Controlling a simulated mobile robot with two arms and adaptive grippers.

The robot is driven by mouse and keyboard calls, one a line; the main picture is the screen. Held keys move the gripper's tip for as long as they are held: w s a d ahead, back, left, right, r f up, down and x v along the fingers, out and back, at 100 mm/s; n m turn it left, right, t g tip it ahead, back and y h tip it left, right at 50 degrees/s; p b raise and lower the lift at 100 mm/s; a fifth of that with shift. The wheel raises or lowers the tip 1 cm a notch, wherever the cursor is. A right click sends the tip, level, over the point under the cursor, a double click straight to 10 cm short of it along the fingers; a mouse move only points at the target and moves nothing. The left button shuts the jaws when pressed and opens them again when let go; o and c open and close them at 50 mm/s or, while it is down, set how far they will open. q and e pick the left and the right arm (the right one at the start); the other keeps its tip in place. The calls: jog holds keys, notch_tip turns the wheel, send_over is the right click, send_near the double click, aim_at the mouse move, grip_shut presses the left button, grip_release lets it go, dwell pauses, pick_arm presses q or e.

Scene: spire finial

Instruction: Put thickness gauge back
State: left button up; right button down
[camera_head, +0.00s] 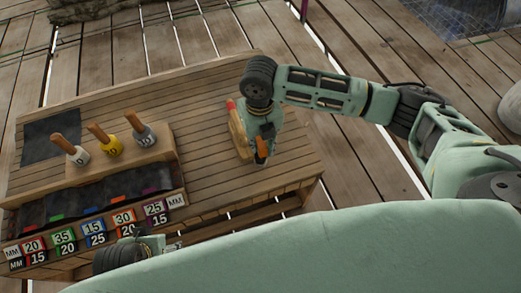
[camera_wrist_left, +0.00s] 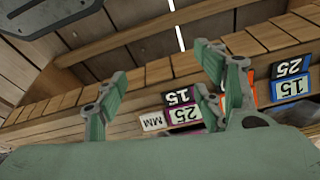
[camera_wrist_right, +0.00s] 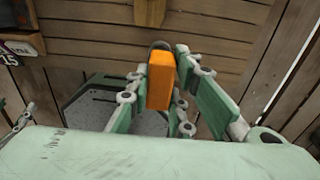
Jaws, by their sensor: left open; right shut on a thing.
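My right gripper (camera_head: 262,150) is above the right part of the bench top, shut on an orange block, probably the thickness gauge (camera_wrist_right: 160,78); only part of the orange shows in the head view (camera_head: 262,147). My left gripper (camera_head: 172,246) is low at the bench's front edge; in the left wrist view (camera_wrist_left: 162,78) its fingers are spread and empty. A dark tool rack (camera_head: 95,194) with coloured tabs runs along the bench front. Its front carries coloured number labels (camera_head: 95,233) marked MM. Whether one slot is empty is too small to tell.
The wooden bench (camera_head: 215,190) has clear top between rack and right gripper. A wooden piece with a red end (camera_head: 238,128) lies beside the right gripper. Three wooden-handled tools (camera_head: 103,138) stand in a block behind the rack. A dark mat (camera_head: 50,137) lies at the left.

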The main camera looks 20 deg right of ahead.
notch_tip(320, 180, down, 3)
jog(key=shift+f+b, duration=0.15)
jog(key=shift+b, duration=0.4)
jog(key=shift+f, duration=0.35)
pick_arm(q)
jog(key=v, duration=0.4)
jog(key=shift+w+a+r, duration=0.1)
jog(key=shift+w+r, duration=0.05)
jog(key=shift+r, duration=0.2)
pick_arm(e)
jog(key=shift+f, duration=0.1)
jog(key=c, duration=1.6)
grip_release()
jog(key=shift+o, duration=0.2)
